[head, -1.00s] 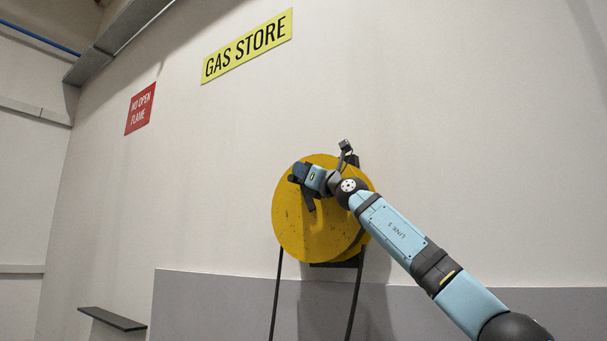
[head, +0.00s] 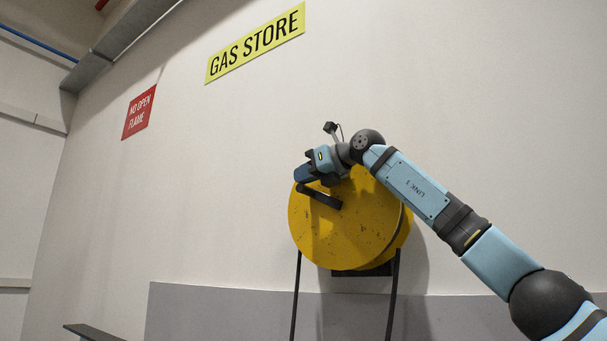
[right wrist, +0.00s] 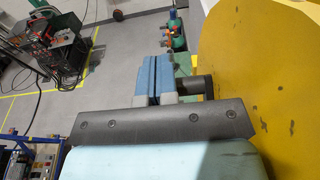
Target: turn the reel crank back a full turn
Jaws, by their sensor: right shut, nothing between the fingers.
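The yellow reel (head: 345,235) is mounted on the wall in the head view, and part of its face fills the right side of the right wrist view (right wrist: 262,70). Its dark crank (head: 321,197) slants from near the reel's middle up to the left edge. My right gripper (head: 302,174) is at the crank's outer end, at the reel's upper left. In the right wrist view its blue fingers (right wrist: 150,78) are shut together, with nothing visible between them. A dark crank part (right wrist: 200,86) shows beside them, towards the reel; I cannot tell whether they touch. My left gripper is out of view.
Dark legs or hoses (head: 296,300) hang below the reel. A dark shelf (head: 92,332) is at lower left. In the right wrist view, a cart with red gear (right wrist: 58,45) and green bottles (right wrist: 178,32) stand on the floor.

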